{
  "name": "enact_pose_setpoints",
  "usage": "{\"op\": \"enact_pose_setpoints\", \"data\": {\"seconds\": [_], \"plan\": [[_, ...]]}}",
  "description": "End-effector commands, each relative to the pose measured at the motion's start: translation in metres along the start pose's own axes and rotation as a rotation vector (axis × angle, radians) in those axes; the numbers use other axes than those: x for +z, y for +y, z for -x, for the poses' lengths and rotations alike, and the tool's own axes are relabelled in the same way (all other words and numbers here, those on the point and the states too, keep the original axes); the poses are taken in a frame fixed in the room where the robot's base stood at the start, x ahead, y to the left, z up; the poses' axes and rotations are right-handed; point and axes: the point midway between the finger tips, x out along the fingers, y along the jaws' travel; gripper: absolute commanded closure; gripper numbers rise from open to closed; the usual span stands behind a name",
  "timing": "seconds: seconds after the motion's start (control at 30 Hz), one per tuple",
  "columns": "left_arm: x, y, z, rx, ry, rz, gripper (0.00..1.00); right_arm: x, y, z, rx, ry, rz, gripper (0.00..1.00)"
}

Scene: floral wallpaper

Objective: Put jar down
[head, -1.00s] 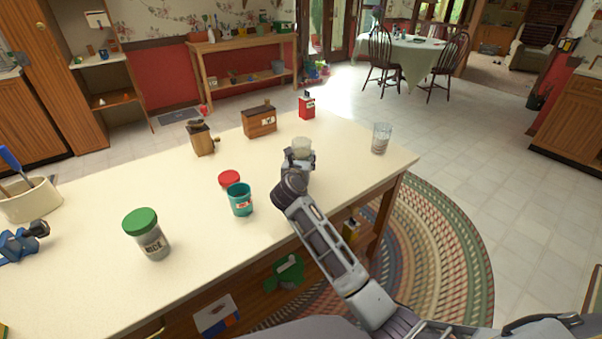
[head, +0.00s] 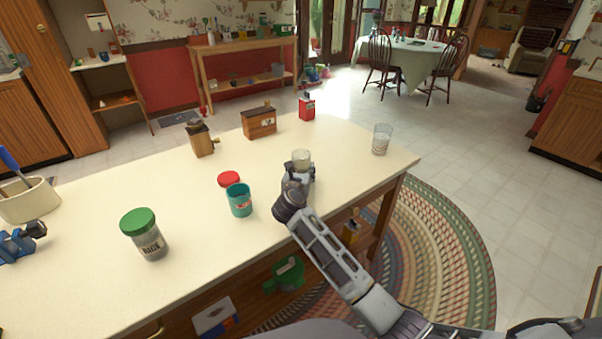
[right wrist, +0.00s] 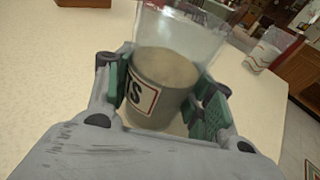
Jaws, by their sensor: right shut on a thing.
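A clear glass jar (head: 301,157) with grey-brown contents stands upright in my right gripper (head: 299,170), over the right part of the counter (head: 200,246).
A teal canister (head: 239,199) and its red lid (head: 229,179) are left of the gripper. A green-lidded jar (head: 146,234) is nearer. A clear glass (head: 381,139) stands at right. A wooden box (head: 259,122), a grinder (head: 201,139) and a red tin (head: 307,107) line the back.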

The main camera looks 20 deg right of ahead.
Motion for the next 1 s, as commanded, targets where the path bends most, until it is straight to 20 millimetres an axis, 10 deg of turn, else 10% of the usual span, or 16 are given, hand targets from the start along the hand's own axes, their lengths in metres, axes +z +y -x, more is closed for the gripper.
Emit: {"op": "enact_pose_setpoints", "data": {"seconds": [0.5, 0.53, 0.7, 1.0], "plan": [[0.0005, -0.0001, 0.0006, 0.000, -0.002, -0.001, 0.13, -0.0051, 0.0004, -0.0009, 0.001, -0.001, -0.001, 1.00], [0.0002, -0.0001, 0.0011, 0.000, -0.001, -0.001, 0.13, -0.0058, 0.0003, -0.0010, 0.000, 0.000, -0.001, 0.45], [-0.0014, -0.0003, 0.0033, 0.000, 0.004, -0.002, 0.13, -0.0053, 0.0003, -0.0009, 0.000, 0.000, 0.000, 0.25], [-0.0025, -0.0002, 0.0045, 0.000, 0.007, -0.002, 0.13, -0.0050, 0.0003, -0.0009, 0.000, -0.001, -0.001, 0.25]]}}
